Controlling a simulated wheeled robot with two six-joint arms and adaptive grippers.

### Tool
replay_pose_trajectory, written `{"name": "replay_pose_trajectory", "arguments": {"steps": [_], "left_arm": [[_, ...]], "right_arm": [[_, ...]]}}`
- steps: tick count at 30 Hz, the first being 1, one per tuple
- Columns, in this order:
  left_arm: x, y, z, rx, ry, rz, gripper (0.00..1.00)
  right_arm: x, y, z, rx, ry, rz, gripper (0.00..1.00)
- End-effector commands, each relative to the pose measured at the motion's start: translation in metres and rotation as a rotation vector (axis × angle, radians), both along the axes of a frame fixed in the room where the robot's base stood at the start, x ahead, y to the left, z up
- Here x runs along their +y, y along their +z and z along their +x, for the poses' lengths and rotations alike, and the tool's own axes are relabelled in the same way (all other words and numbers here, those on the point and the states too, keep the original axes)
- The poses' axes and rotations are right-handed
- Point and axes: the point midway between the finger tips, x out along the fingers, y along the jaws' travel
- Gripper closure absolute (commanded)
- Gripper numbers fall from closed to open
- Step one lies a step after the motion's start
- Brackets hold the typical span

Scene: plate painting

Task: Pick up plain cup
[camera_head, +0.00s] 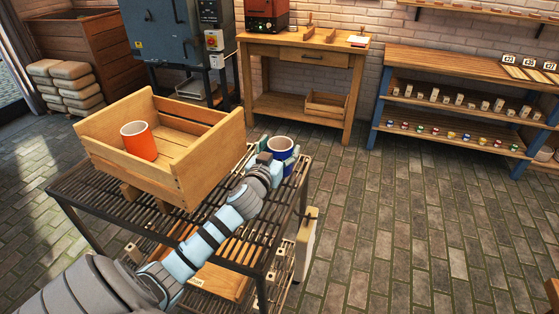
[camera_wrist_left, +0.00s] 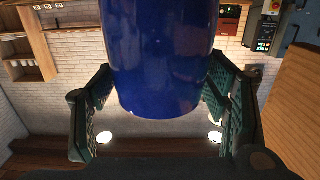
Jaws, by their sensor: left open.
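A blue cup (camera_head: 282,147) with a pale inside stands upright at the far right corner of the slatted metal rack (camera_head: 75,186). My left gripper (camera_head: 274,161) reaches it from the left, with fingers on both sides of the cup. In the left wrist view, the blue cup (camera_wrist_left: 155,60) fills the space between the open green-padded fingers of the left gripper (camera_wrist_left: 158,95). Whether the pads touch it is unclear. An orange cup (camera_head: 138,142) stands inside the wooden crate (camera_head: 130,170) on the rack. My right gripper is not in view.
The crate's right wall stands close to my left arm. A wooden workbench (camera_head: 300,48) is behind the rack, and a shelf unit (camera_head: 455,62) with small items is at the right. The tiled floor (camera_head: 400,220) right of the rack is clear.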

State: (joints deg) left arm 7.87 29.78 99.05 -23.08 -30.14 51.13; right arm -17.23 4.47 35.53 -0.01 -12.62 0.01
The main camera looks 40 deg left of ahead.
Motion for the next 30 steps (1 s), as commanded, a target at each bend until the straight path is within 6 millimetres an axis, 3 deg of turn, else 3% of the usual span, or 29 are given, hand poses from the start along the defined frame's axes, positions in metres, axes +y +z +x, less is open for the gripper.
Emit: {"name": "replay_pose_trajectory", "arguments": {"steps": [6,13,23,30], "left_arm": [[0.013,-0.002,0.037,-0.001,0.001,-0.002,0.31],[0.014,-0.001,0.041,-0.002,-0.001,0.001,0.31],[0.014,-0.001,0.041,-0.002,-0.001,0.002,0.82],[0.014,-0.001,0.041,-0.003,-0.002,0.001,0.84]], "right_arm": [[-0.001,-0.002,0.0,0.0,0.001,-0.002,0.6],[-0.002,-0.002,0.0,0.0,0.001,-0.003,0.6],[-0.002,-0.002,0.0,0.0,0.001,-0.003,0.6],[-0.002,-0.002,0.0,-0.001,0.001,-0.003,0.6]]}}
